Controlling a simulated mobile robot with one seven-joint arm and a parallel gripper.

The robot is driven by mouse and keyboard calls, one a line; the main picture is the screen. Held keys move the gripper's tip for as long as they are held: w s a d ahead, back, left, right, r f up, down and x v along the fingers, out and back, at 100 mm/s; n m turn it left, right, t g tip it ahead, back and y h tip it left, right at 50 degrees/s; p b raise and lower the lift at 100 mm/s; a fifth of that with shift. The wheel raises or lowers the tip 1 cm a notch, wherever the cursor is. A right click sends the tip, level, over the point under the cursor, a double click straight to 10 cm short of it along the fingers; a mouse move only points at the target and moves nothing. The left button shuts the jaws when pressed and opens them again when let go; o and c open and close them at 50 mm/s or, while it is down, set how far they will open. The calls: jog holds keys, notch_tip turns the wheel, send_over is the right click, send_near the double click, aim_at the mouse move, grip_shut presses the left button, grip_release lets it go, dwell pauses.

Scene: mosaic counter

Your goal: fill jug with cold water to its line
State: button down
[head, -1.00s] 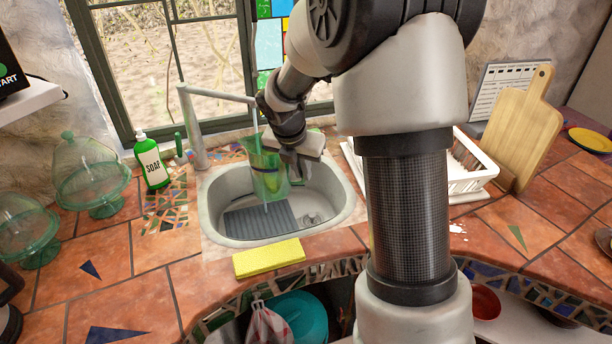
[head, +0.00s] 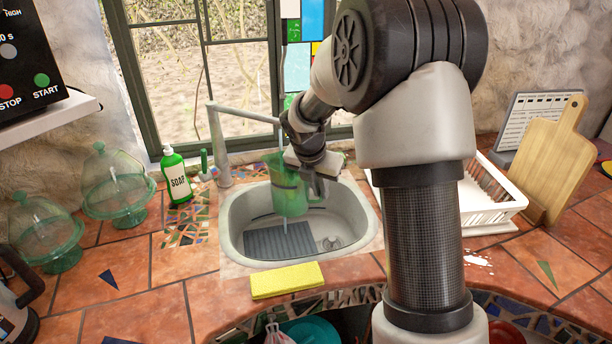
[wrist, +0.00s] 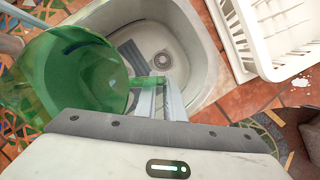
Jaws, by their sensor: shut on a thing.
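The green see-through jug (head: 287,192) is held over the sink, below the tap spout (head: 245,113). My gripper (head: 316,182) is shut on the jug's handle, on its right side. In the wrist view my gripper (wrist: 165,103) pinches the green handle, and the jug (wrist: 80,75) shows its open top and a dark mark inside. A thin pale stream comes down from the spout, and a streak shows below the jug too. I cannot tell whether the stream enters the jug or passes beside it. The water level is unclear. A green tap lever (head: 204,160) stands beside the tap.
The sink (head: 235,235) holds a dark ribbed mat (head: 275,241). A yellow sponge (head: 287,280) lies at its front edge. A soap bottle (head: 176,177) and glass stands (head: 115,190) are at left. A white dish rack (head: 490,210) and cutting board (head: 550,160) are at right.

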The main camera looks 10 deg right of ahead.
jog(key=w+p, duration=0.5)
jog(key=w, duration=0.3)
jog(key=shift+w+a, duration=0.35)
jog(key=shift+w, duration=0.05)
jog(key=shift+r, duration=0.15)
dwell(6.7)
